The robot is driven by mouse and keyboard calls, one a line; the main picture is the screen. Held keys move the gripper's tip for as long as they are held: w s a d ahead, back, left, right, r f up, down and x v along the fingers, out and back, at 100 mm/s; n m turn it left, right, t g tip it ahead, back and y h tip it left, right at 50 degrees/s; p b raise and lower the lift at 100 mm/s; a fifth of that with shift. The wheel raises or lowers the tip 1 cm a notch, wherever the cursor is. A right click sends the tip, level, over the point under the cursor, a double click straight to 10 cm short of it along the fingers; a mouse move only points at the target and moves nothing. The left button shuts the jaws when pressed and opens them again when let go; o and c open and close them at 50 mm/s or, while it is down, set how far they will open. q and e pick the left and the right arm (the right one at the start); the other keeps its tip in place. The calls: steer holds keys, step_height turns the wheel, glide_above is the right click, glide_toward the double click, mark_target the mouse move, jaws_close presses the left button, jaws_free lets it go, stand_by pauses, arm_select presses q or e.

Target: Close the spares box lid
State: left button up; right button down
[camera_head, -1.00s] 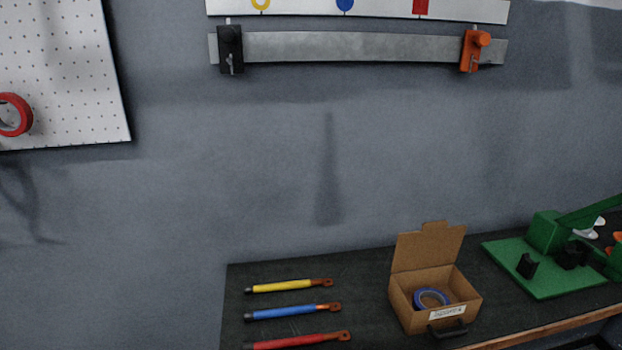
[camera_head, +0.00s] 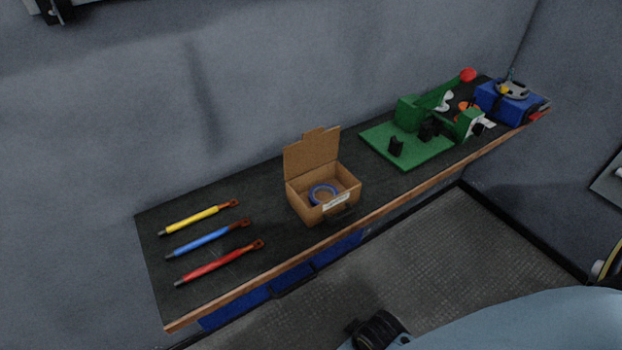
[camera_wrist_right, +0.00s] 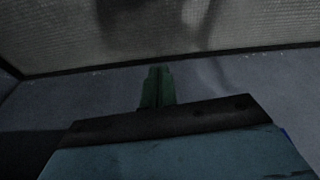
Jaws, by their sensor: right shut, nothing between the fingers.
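The spares box (camera_head: 308,208) is a brown cardboard box near the middle of the bench in the head view. Its lid (camera_head: 312,156) stands open and upright at the back edge. A roll of blue tape (camera_head: 323,195) lies inside, and a white label (camera_head: 337,201) and a dark handle are at the front. My right gripper (camera_wrist_right: 157,72) shows in the right wrist view with its greenish fingers shut and empty, away from the box. My left gripper is not in view.
The dark bench (camera_head: 262,213) also holds yellow (camera_head: 197,218), blue (camera_head: 205,240) and red (camera_head: 218,264) rods on the left. A green fixture (camera_head: 405,147) and a blue case (camera_head: 508,103) stand to the right. Open floor (camera_head: 430,240) lies in front.

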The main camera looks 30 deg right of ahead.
steer(key=w+r+t+p, duration=0.1)
steer(key=w+r+p, duration=0.15)
steer(key=r, duration=0.75)
steer(key=w+r+p, duration=0.2)
steer(key=w+r, duration=0.2)
steer(key=r, duration=0.6)
steer(key=w+d+r, duration=0.1)
steer(key=w+r, duration=0.5)
steer(key=w, duration=0.4)
steer(key=w+d+r, duration=0.1)
steer(key=w+r, duration=0.4)
steer(key=w, duration=0.4)
steer(key=w+d+r+m, duration=0.1)
steer(key=w+d+r, duration=0.2)
steer(key=w+r, duration=0.35)
steer(key=w+d+r, duration=0.4)
steer(key=w+r, duration=0.1)
steer(key=r, duration=0.3)
step_height(320, 180, down, 10)
steer(key=p, duration=0.3)
steer(key=shift+a+r+t, duration=0.15)
steer(key=shift+t, duration=0.25)
steer(key=shift+w, duration=0.1)
